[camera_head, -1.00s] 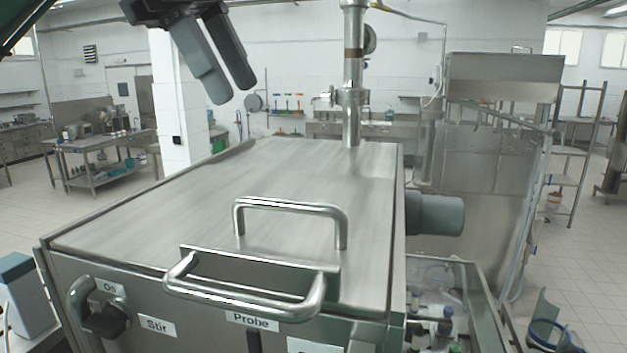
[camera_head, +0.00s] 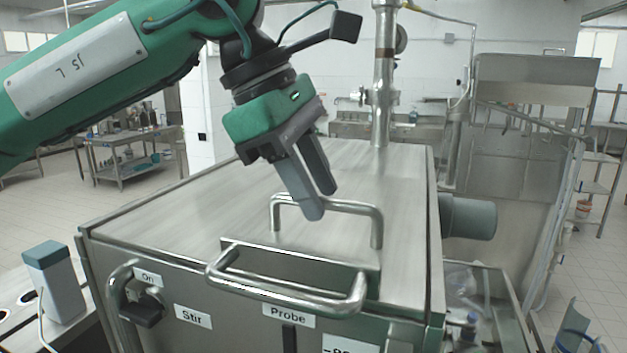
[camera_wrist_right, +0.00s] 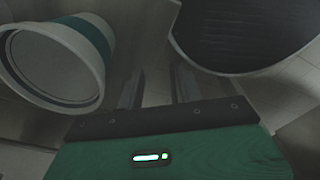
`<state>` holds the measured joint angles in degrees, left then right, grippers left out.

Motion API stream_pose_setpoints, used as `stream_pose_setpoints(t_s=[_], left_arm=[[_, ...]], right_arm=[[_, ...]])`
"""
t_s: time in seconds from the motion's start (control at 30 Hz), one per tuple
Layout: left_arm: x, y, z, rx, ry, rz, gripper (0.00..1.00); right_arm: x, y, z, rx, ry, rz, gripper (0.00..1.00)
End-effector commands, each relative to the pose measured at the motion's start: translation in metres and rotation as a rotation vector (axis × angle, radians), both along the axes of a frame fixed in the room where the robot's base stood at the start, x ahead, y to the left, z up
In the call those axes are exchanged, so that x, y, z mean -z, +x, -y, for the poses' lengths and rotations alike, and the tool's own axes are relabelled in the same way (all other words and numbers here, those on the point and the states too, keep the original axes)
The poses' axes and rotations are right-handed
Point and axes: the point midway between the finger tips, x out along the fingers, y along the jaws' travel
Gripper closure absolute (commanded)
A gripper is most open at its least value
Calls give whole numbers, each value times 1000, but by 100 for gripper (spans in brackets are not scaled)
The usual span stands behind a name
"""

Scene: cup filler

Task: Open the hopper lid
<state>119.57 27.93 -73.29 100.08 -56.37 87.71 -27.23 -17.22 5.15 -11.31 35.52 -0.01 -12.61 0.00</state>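The hopper lid (camera_head: 190,205) is a flat brushed-steel plate lying closed on the steel hopper box. An upright bar handle (camera_head: 377,228) stands on the lid near its front. A second, wider bar handle (camera_head: 245,287) juts out at the front edge. My left gripper (camera_head: 320,204) points down over the lid, its fingertips close to the upright handle's top bar in the picture. Its fingers are apart with nothing between them; I cannot tell whether they touch the bar. My right gripper (camera_wrist_right: 157,82) shows in the right wrist view with its fingers apart and empty.
The front panel carries a knob (camera_head: 143,312) and labels. A vertical steel pipe (camera_head: 381,80) rises behind the lid. A grey cylinder (camera_head: 468,217) sticks out on the right side. In the right wrist view, a white and green round container (camera_wrist_right: 60,60) is left of the fingers.

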Motion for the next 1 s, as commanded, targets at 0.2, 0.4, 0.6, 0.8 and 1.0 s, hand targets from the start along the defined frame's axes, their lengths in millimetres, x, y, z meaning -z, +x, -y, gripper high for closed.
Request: stream_pose_setpoints(t_s=[0.2, 0.4, 0.6, 0.8, 1.0], left_arm=[[0, 0, 0, 0, 0, 0, 85], [0, 0, 0, 0, 0, 0, 100], [-1, 3, 1, -1, -1, -1, 100], [-1, 18, 6, -2, -2, 1, 100], [-3, 48, 26, 1, -3, -1, 100]], right_arm=[[0, 0, -10, 3, 11, 0, 64], [0, 0, -18, 2, 20, 0, 64], [1, 0, -15, 0, 17, 0, 64], [2, 0, -11, -1, 11, 0, 64], [2, 0, -2, -1, 3, 0, 64]])
